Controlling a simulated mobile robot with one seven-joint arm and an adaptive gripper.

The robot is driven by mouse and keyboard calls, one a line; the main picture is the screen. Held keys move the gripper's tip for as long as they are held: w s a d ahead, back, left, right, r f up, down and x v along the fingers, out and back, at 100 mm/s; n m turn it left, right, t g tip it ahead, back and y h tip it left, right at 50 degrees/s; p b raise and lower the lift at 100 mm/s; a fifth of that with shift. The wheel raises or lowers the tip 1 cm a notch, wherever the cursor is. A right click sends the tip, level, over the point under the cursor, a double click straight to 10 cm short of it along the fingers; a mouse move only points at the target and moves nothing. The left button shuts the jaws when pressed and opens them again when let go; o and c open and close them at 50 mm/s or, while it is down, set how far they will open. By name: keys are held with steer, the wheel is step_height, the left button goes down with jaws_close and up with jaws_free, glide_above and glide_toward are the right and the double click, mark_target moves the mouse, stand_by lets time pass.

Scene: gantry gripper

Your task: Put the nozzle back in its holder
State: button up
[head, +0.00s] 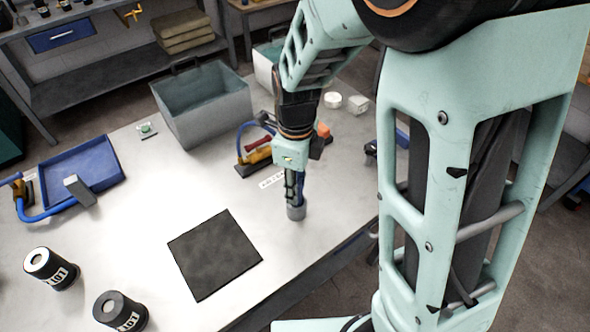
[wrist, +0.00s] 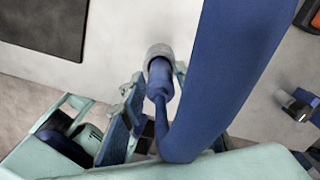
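My gripper (head: 295,190) points down over the right part of the table. In the wrist view my gripper (wrist: 155,82) has its fingertips on both sides of a slim blue nozzle (wrist: 160,78), which seems held between them. A thick blue hose bends from it and crosses the wrist view close to the camera. A grey cylinder is at the nozzle's far end (wrist: 159,52); it also shows under my gripper in the head view (head: 295,212). I cannot tell whether this cylinder is the nozzle's tip or the holder, nor whether it touches the table.
A dark square mat (head: 215,253) lies left of my gripper. A grey bin (head: 205,108) and a yellow tool (head: 258,156) are behind. A blue tray (head: 85,165) and two black canisters (head: 50,268) (head: 120,312) are at left. The table's front edge is near.

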steer(key=shift+o, duration=0.6)
steer(key=shift+r+b, duration=0.25)
steer(key=shift+b, duration=0.05)
step_height(320, 180, up, 10)
steer(key=shift+w+r, duration=0.1)
steer(key=shift+r, duration=0.1)
steer(key=shift+w+a, duration=0.1)
